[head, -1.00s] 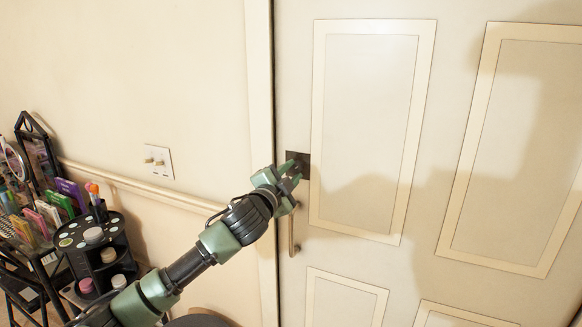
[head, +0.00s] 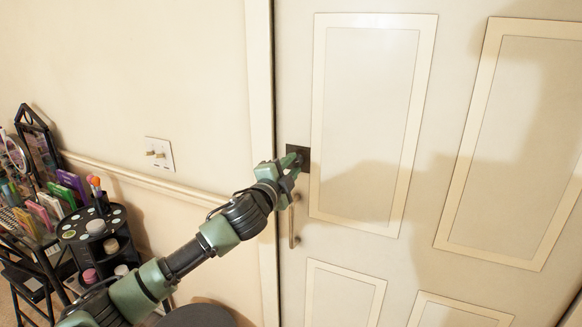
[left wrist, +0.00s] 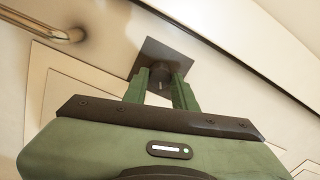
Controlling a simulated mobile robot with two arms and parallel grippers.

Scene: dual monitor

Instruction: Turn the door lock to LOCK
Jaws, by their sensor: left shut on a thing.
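The door lock is a dark square plate (head: 303,152) on the door (head: 365,120), near the door's left edge and above the handle. In the left wrist view the plate (left wrist: 165,52) shows with a dark round knob (left wrist: 160,77) standing out from it. My left gripper (head: 297,160) is at the lock, its two green fingers (left wrist: 160,88) on either side of the knob and shut on it. The fingers hide part of the knob, and I cannot read any lock marking. My right gripper is not in view.
The door handle (head: 292,228) hangs below the lock, close to my left wrist. A light switch plate (head: 159,154) is on the wall to the left. A cosmetics organizer (head: 95,240) and a cluttered table stand at the lower left.

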